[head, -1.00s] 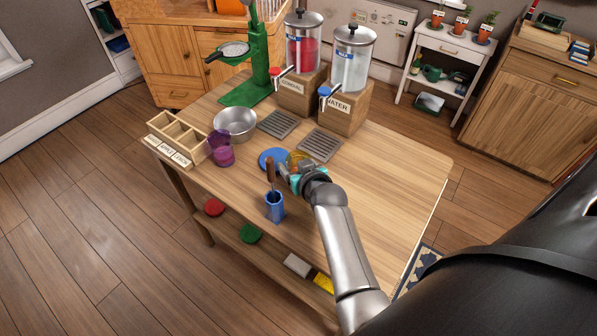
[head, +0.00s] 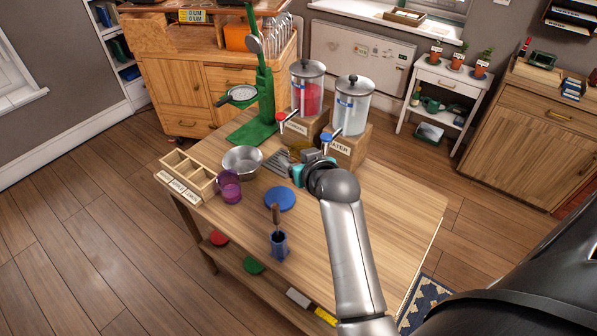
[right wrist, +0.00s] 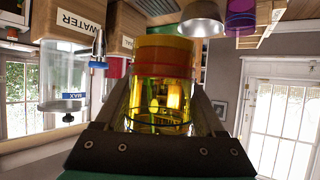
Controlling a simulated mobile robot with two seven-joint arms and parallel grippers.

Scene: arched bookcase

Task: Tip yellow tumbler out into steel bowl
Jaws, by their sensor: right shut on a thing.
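My right gripper (head: 302,168) is shut on the yellow tumbler (right wrist: 160,95), a see-through yellow cup with an orange band at the end toward the table. In the head view the tumbler is mostly hidden by the gripper. In the right wrist view, which is upside down, it looks about upright between the fingers (right wrist: 162,110). The steel bowl (head: 242,162) stands on the table, left of the gripper and apart from it. It also shows at the top of the right wrist view (right wrist: 203,22). My left gripper is not in view.
A purple tumbler (head: 229,188) stands beside the bowl, by a sectioned wooden box (head: 202,181). Behind are the water dispenser (head: 352,105), cordial dispenser (head: 307,90) and green stand (head: 264,95). The table's right side is clear.

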